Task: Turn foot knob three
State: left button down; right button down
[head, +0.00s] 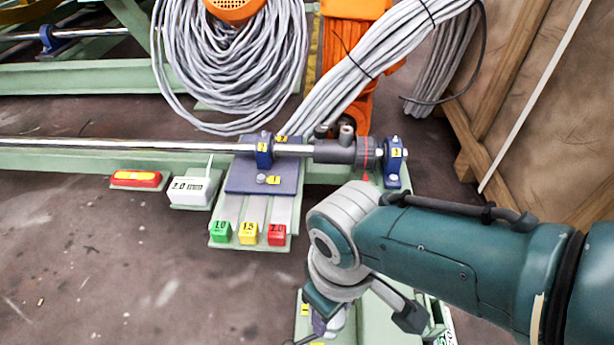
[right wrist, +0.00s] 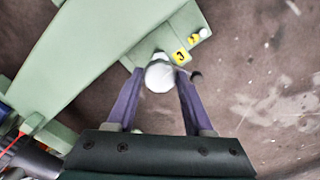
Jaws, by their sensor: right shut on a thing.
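Foot knob three (right wrist: 159,76) is a white, rounded knob on a corner of a pale green foot plate (right wrist: 110,45) in the right wrist view. A yellow label marked 3 (right wrist: 181,57) sits beside it. My right gripper (right wrist: 160,77) has its two purple fingers on either side of the knob, shut on it. In the head view my right gripper (head: 322,322) points down at the green plate at the bottom, and the arm and hand hide the knob there. My left gripper is in neither view.
Green, yellow and red blocks (head: 249,233) stand on a rail plate left of my right arm. A steel rod with blue clamps (head: 264,150) runs behind. Coiled grey cables (head: 230,70) lie at the back, and a wooden crate (head: 560,100) stands right.

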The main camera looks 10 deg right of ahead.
jog(key=shift+m, duration=2)
jog(key=shift+c, duration=1.4)
grip_release()
notch_tip(320, 180, up, 10)
jog(key=p, duration=1)
